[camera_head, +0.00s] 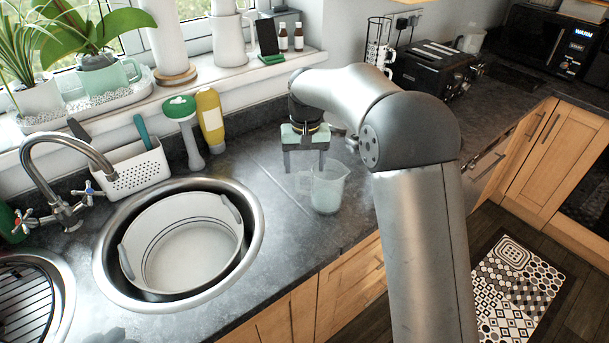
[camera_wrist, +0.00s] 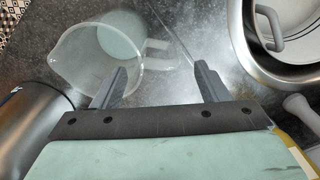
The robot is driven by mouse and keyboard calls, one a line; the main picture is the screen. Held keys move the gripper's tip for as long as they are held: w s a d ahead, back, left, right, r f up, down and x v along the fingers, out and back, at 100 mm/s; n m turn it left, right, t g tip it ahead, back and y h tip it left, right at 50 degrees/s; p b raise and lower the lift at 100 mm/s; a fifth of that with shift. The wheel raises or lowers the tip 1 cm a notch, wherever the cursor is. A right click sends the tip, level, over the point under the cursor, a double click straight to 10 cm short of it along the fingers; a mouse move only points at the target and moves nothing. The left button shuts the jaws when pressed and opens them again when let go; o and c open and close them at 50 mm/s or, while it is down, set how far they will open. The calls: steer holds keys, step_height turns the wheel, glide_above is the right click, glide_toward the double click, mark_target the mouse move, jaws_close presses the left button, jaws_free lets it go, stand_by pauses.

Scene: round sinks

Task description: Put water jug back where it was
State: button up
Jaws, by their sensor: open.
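The water jug (camera_head: 329,188) is a clear, see-through jug standing upright on the dark counter, to the right of the round sink. In the wrist view the jug (camera_wrist: 95,58) is at the upper left, with its handle (camera_wrist: 158,52) pointing right towards the space ahead of the fingers. My gripper (camera_head: 304,168) is above the counter, just behind and left of the jug. In the wrist view its two fingers (camera_wrist: 163,80) are spread apart. The handle end is near the left finger; I cannot tell whether they touch.
The round sink (camera_head: 256,240) holds a white basin (camera_head: 190,245). A green-capped brush (camera_head: 184,125) and yellow bottle (camera_head: 210,120) stand behind it, beside a white caddy (camera_head: 130,168). A black toaster (camera_head: 437,68) is at the back right. Counter between sink and jug is clear.

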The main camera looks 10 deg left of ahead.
step_height(320, 180, up, 8)
steer(key=shift+d+f, duration=0.15)
steer(key=shift+f, duration=0.05)
steer(key=s+d+m, duration=0.1)
steer(key=s+d, duration=1.4)
steer(key=s+d+f, duration=0.3)
steer(key=s, duration=0.6)
steer(key=s+d+f+m, duration=0.1)
steer(key=s+d+f, duration=0.3)
steer(key=s, duration=0.5)
steer(key=shift+d+t, duration=0.25)
steer(key=shift+t, duration=0.15)
